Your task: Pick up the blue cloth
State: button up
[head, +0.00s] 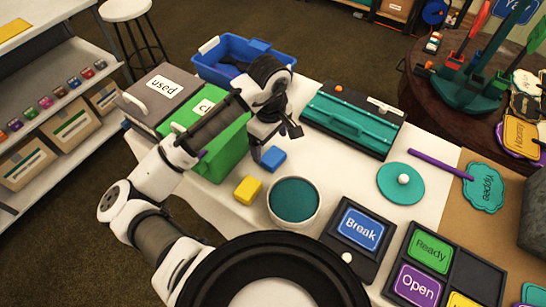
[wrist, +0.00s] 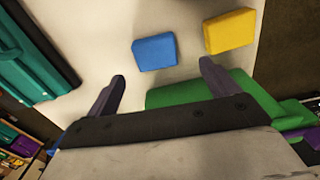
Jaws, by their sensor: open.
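The blue cloth (head: 272,159) looks like a small, thick blue square lying flat on the white table. In the wrist view the blue cloth (wrist: 155,52) lies just beyond the fingertips, between their lines. My gripper (head: 276,143) is open and empty above the table, close to the blue cloth. In the wrist view both fingers of my gripper (wrist: 162,72) stand wide apart with nothing between them. The head view does not show clearly how high the fingers are above the cloth.
A similar yellow square (head: 248,190) lies beside the blue one. A bowl with a teal top (head: 294,200) stands in front. A green box (head: 217,150) and a grey "used" box (head: 160,95) stand left. A teal case (head: 352,118) lies behind to the right.

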aim_at(272, 155)
jog(key=shift+w+d+f+p, duration=0.15)
jog(key=shift+f+p, duration=0.15)
jog(key=shift+f, duration=1.1)
jog(key=shift+w+d+f+p, duration=0.1)
jog(key=shift+f+p, duration=0.2)
jog(key=shift+f, duration=1.1)
jog(key=c, duration=1.1)
jog(key=shift+o, duration=0.2)
jog(key=shift+r, duration=0.1)
notch_tip(272, 155, up, 20)
